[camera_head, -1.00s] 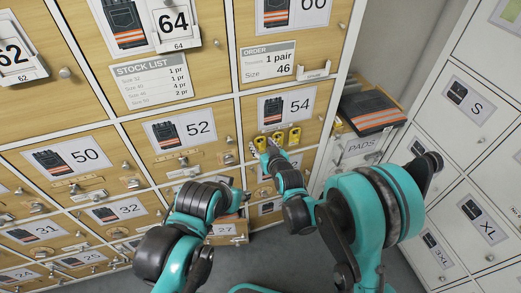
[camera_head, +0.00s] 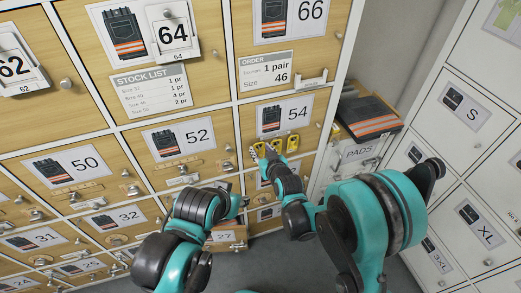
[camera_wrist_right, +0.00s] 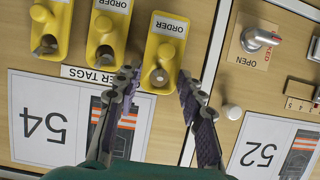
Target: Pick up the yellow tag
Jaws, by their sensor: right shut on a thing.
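Yellow tags marked ORDER hang in a row on pegs below the 54 label. In the wrist view, one yellow tag (camera_wrist_right: 163,52) lies between the fingertips of my right gripper (camera_wrist_right: 158,82), which is shut on its lower part. A grey peg shows in the tag's hole. In the head view, this is the leftmost tag (camera_head: 258,150), partly covered by my right gripper (camera_head: 264,157). The middle tag (camera_head: 276,145) and right tag (camera_head: 292,142) hang beside it. My left arm is low in the middle of the head view; its gripper's fingers cannot be made out.
The wooden locker wall carries several number labels, with knobs and latches standing out. An order card (camera_head: 267,70) reads size 46. White lockers (camera_head: 450,150) stand farther right.

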